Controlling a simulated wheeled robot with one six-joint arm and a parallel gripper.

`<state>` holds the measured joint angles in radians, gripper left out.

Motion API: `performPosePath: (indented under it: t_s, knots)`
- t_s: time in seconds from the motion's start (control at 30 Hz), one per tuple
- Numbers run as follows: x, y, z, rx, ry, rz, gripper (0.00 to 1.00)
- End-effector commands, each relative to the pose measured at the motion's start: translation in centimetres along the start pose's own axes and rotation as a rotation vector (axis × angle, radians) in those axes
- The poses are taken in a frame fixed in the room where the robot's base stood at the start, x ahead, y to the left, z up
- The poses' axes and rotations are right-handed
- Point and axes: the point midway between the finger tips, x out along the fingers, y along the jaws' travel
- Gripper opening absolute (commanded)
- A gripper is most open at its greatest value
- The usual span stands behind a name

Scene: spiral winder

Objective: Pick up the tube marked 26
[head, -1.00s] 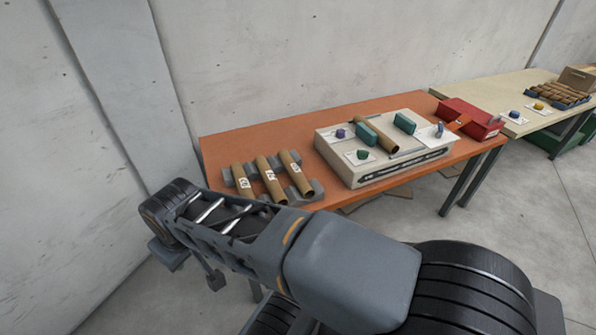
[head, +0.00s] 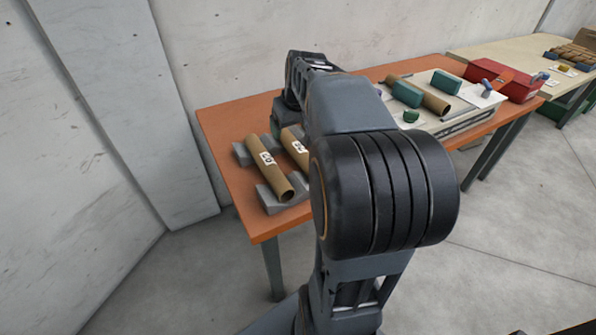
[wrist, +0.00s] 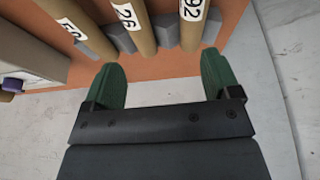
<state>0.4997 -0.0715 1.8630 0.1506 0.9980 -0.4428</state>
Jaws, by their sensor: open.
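The tube marked 26 (wrist: 135,25) is a brown cardboard tube with a white label, the middle of three in the wrist view. The tube marked 92 (wrist: 192,20) is to its right, and a third tube (wrist: 68,18), its label partly readable, is to its left. My gripper (wrist: 160,78) has green fingers spread apart, with nothing between them, short of the tube ends. In the head view, the tube at the left (head: 270,168) shows fully, the middle one (head: 297,144) is partly behind my arm, and the third is hidden.
Grey supports (head: 275,198) hold the tubes on the orange table (head: 225,123). The pale winder (head: 468,125) with teal blocks and a tube stands to the right, beside a red box (head: 510,83). A concrete wall is close behind the table.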

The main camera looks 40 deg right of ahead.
Motion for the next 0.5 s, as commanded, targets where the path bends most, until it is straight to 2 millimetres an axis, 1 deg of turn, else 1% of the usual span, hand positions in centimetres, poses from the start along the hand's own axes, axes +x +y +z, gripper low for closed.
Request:
performPosePath:
  t_s: [0.03, 0.1, 0.2, 0.3, 0.5]
  knots:
    - [1.9, 1.5, 0.2, 0.010, 0.002, 0.006, 0.83]
    - [2.7, 3.0, -0.1, 0.014, 0.008, 0.010, 0.83]
    - [3.7, 4.3, -0.4, 0.016, 0.011, 0.012, 0.83]
    - [5.2, 4.8, -0.5, 0.016, 0.012, 0.013, 0.83]
    - [8.7, 4.9, -0.7, 0.013, 0.012, 0.013, 0.83]
